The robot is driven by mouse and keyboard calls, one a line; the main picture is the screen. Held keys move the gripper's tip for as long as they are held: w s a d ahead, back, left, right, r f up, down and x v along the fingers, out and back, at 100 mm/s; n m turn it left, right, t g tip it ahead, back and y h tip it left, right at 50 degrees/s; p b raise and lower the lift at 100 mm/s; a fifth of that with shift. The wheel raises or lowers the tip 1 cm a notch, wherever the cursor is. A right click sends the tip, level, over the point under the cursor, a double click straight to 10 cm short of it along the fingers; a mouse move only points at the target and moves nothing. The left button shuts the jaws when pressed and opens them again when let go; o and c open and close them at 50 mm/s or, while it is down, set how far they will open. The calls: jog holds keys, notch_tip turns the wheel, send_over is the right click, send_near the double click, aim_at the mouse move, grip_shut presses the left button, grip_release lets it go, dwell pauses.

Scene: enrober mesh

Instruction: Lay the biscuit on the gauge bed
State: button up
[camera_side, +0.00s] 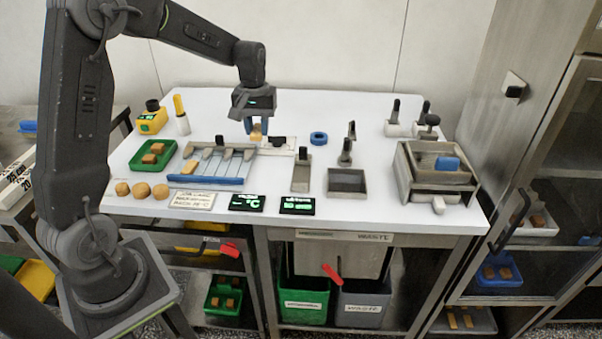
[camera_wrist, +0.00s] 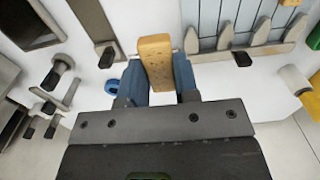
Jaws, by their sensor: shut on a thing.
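My gripper (camera_side: 256,131) is shut on a tan, oblong biscuit (camera_side: 256,136). In the wrist view, the biscuit (camera_wrist: 156,62) stands out between the blue fingers of my gripper (camera_wrist: 162,72). It is held above the back right part of the blue-wired mesh frame (camera_side: 212,181). A pale strip with a dark block (camera_side: 278,142) lies right beside and below the gripper; it may be the gauge bed, but I cannot tell for sure. The biscuit and fingers hide part of this area in the wrist view. Whether the biscuit touches anything below is unclear.
Grey pointed pieces (camera_wrist: 220,38) line the mesh's back edge. Another biscuit (camera_side: 189,166) lies at its left end. A blue ring (camera_side: 319,138), a flat handled plate (camera_side: 301,178) and a dark tray (camera_side: 347,181) are to the right. A green tray (camera_side: 170,145) holds biscuits at left.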

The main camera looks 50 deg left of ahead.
send_over(301, 176)
notch_tip(301, 176, down, 7)
jog(key=shift+r, duration=0.15)
jog(key=shift+f, duration=2)
jog(key=o, duration=0.7)
jog(key=shift+f, duration=0.1)
jog(key=shift+o, duration=0.2)
